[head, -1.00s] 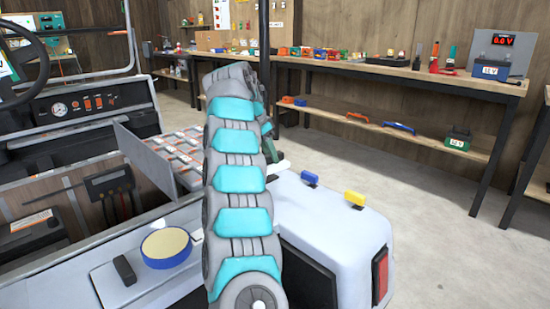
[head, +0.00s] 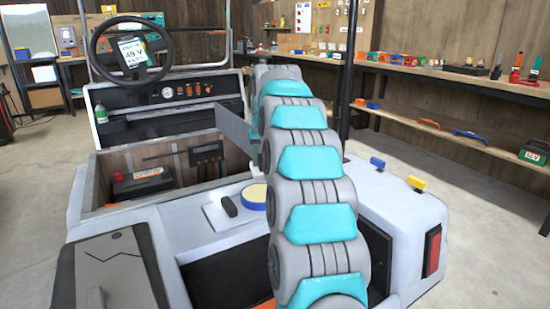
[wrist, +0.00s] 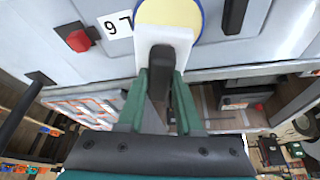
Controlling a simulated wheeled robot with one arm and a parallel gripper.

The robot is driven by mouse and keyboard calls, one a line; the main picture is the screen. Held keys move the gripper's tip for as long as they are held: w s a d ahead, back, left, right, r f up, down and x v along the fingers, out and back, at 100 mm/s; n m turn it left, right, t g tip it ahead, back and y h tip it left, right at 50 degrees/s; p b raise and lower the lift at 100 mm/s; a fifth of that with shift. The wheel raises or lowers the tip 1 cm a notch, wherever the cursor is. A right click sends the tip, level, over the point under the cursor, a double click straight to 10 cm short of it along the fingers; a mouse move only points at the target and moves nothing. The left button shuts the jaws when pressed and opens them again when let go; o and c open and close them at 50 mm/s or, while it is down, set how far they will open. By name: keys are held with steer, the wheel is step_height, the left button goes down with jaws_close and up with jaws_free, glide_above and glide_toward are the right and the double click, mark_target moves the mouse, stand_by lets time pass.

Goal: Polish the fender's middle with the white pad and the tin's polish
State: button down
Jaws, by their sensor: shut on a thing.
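My gripper (wrist: 161,80) is shut on the dark handle of the white pad (wrist: 163,35) in the wrist view. The pad overlaps the near part of the polish tin (wrist: 168,10), which has a cream face and a blue rim. I cannot tell whether pad and tin touch. In the head view the tin (head: 253,197) sits on the cart's pale rear deck, partly behind my arm. The arm hides the gripper and pad there. The pale fender (head: 405,208) is at the cart's right rear, its left part hidden by my arm.
A dark oblong piece (head: 229,206) lies beside the tin. A blue-topped piece (head: 377,164) and a yellow-topped piece (head: 416,183) stand on the fender. A dark roof post (head: 347,80) rises behind my arm. Open floor separates the cart from the right workbench (head: 470,80).

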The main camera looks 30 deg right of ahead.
mark_target(259, 177)
steer(key=shift+s+a+f, duration=0.1)
steer(key=shift+s+a, duration=0.1)
steer(key=shift+a, duration=0.35)
steer(key=shift+f+b, duration=1.45)
steer(key=shift+f, duration=1.5)
steer(key=shift+f, duration=0.5)
steer(key=shift+r+p, duration=1.5)
steer(key=shift+r, duration=2.05)
